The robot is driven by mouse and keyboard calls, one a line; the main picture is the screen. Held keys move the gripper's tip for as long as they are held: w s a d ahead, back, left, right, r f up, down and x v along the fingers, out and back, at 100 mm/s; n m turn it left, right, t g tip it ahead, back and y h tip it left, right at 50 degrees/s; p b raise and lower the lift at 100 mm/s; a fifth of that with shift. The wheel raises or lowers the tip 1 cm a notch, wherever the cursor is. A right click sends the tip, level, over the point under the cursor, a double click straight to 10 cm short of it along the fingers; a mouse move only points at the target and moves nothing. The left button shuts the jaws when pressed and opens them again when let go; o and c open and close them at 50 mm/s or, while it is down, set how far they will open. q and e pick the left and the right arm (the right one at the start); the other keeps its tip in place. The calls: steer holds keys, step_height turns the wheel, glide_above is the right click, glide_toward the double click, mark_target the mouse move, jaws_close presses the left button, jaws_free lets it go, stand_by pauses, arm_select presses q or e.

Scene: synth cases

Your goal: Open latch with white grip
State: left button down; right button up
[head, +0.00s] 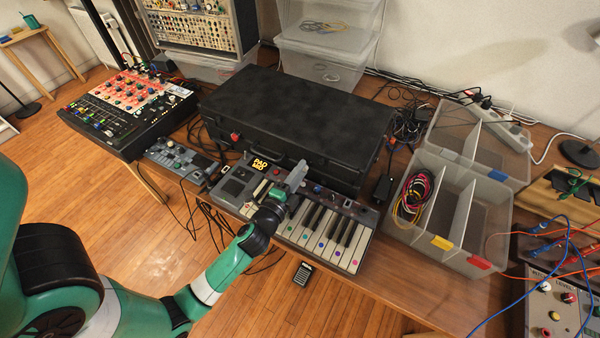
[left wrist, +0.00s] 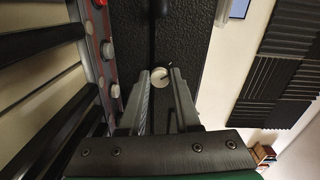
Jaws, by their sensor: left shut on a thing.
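A large black case (head: 295,115) stands on the wooden table with its lid down. My left gripper (head: 297,176) reaches its front side from below, above the keyboard. In the left wrist view my left gripper (left wrist: 160,82) has its two fingers on either side of a round white grip (left wrist: 158,76), against the case's dark textured face (left wrist: 185,45). It is shut on this grip. In the head view the gripper hides the grip. A red grip (head: 235,137) shows further left on the case front. My right gripper is not in view.
A keyboard (head: 325,232) with coloured dots lies close in front of the case. A blue-grey device (head: 180,158) and a mixer (head: 130,98) are to the left. Clear bins (head: 450,205) with cables stand right. Loose cables (head: 408,125) lie between case and bins.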

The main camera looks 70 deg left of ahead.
arm_select(q)
steer(key=shift+n, duration=1.1)
steer(key=c, duration=0.6)
jaws_free()
steer(key=b+v, duration=0.1)
steer(key=v, duration=0.4)
steer(key=b+v, duration=0.1)
steer(key=v, duration=0.4)
steer(key=shift+s+d+f+b, duration=0.2)
steer(key=shift+s+d+b, duration=0.05)
steer(key=shift+s+b, duration=0.1)
steer(key=shift+s+d+r, duration=0.15)
steer(key=shift+s+d, duration=0.1)
steer(key=shift+s, duration=0.05)
